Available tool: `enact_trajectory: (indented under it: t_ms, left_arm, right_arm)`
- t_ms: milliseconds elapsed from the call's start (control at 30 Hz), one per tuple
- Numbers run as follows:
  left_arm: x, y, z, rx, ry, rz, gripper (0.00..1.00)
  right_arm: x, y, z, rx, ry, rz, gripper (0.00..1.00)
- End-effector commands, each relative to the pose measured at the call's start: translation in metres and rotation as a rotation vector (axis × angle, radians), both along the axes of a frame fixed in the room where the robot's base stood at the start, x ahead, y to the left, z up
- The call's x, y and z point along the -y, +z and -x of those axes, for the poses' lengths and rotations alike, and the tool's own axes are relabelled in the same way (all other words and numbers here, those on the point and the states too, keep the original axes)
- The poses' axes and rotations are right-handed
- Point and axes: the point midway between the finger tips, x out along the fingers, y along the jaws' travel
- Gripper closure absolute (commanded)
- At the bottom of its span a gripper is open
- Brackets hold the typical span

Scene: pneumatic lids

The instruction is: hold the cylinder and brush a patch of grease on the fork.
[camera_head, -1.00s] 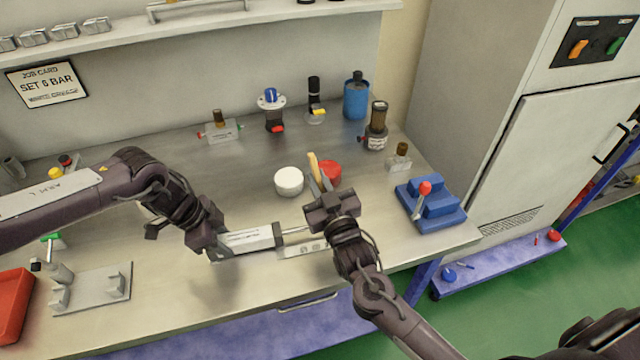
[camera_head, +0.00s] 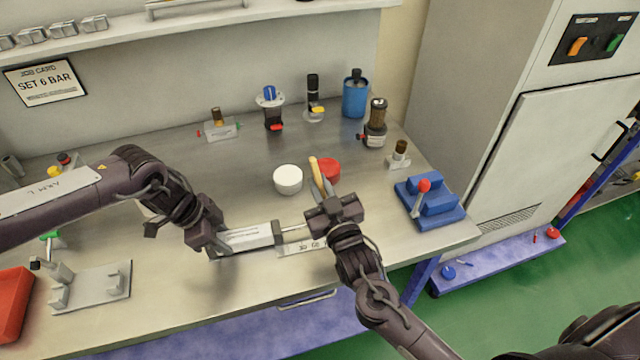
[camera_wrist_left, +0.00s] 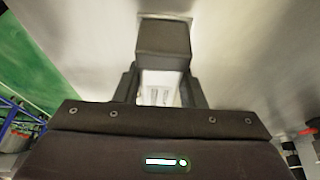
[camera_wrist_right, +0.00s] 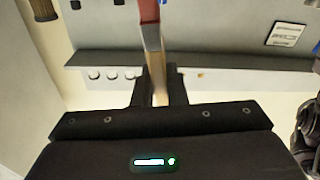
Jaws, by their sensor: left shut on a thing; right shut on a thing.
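The cylinder (camera_head: 250,238), a pale barrel with dark end blocks, lies level just above the front of the bench. My left gripper (camera_head: 218,240) is shut on its left end; the left wrist view shows the barrel (camera_wrist_left: 158,92) between the fingers. A thin rod (camera_head: 292,229) runs right from the cylinder toward my right gripper (camera_head: 326,205). The rod's far end and fork are hidden by my right gripper, so contact cannot be told.
A white tub (camera_head: 288,180) and a red round lid (camera_head: 329,169) stand just behind the right gripper. A blue fixture (camera_head: 432,205) with a red-knobbed lever is at right. A grey stand (camera_head: 92,290) and red tray (camera_head: 12,305) are at left. Several fittings line the back.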

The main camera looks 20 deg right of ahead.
Motion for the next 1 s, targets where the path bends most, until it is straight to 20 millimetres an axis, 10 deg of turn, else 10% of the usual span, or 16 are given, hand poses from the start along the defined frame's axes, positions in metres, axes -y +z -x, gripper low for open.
enact_trajectory:
  t_ms: [1000]
  left_arm:
    - [-0.001,-0.001,0.0,-0.001,0.001,-0.003,0.84]
  right_arm:
    - [0.001,0.0,-0.021,0.001,-0.001,0.0,1.0]
